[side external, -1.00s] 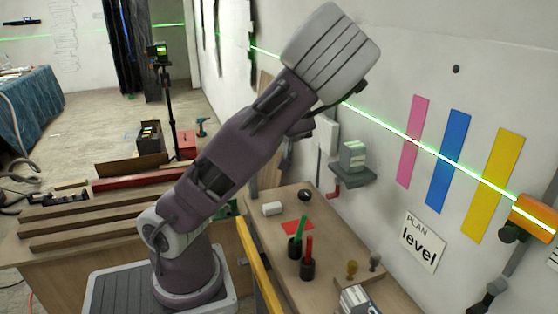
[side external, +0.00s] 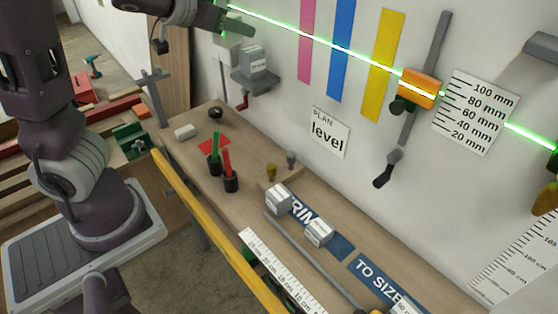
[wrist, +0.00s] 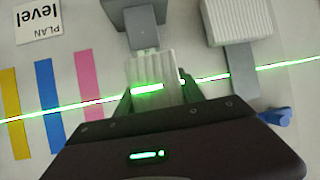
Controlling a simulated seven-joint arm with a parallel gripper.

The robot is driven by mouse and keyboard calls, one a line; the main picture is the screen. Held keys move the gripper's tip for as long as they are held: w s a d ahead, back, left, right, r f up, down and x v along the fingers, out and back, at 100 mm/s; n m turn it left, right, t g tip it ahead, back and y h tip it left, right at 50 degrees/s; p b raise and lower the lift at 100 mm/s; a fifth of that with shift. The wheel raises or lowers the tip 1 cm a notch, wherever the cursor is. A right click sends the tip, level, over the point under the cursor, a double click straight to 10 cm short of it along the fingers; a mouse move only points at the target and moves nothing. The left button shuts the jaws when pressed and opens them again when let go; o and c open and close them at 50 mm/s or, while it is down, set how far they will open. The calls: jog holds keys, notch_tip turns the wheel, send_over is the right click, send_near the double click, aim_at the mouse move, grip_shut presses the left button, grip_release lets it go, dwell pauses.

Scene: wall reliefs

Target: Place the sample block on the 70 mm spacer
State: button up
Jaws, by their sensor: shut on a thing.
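My gripper (wrist: 155,88) is shut on a pale ribbed block, which I take as the sample block (wrist: 150,72); the green laser line crosses it. In the side view my gripper (side external: 238,18) is at the top left, close to the wall, and the held block is hard to make out. Below the gripper and a little right, a grey-green labelled block (side external: 253,62) stands on a small wall shelf (side external: 256,83). In the wrist view a grey block (wrist: 144,37) shows just beyond the held block, probably this one. Its label is too small to read, so I cannot confirm 70 mm.
Several pale labelled blocks, including one (side external: 278,198) and another (side external: 318,232), stand on the bench (side external: 225,225). Red and green markers (side external: 227,165) stand in dark cups. A ribbed wall box (wrist: 238,22) is near my gripper. Coloured strips (side external: 343,50) hang to the shelf's right.

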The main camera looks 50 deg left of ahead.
jog(key=w+d+f+m+h, duration=0.1)
jog(key=d+f+m+h, duration=0.25)
jog(key=d, duration=0.75)
jog(key=d+f+m+h, duration=0.2)
jog(key=d+f, duration=0.2)
jog(key=d, duration=0.7)
jog(key=s+a+f+m+g+h, duration=0.3)
jog(key=s+a+m+h, duration=0.1)
jog(key=a, duration=0.5)
jog(key=s+a+f+m+g+h, duration=0.25)
jog(key=s+a+m+g, duration=0.2)
jog(key=a, duration=0.55)
jog(key=n+t+y, duration=0.6)
jog(key=n+t, duration=0.1)
jog(key=n, duration=0.1)
send_over(241, 143)
notch_tip(241, 143, down, 10)
notch_tip(241, 143, down, 10)
jog(key=shift+a+r, duration=0.1)
jog(key=shift+r, duration=0.15)
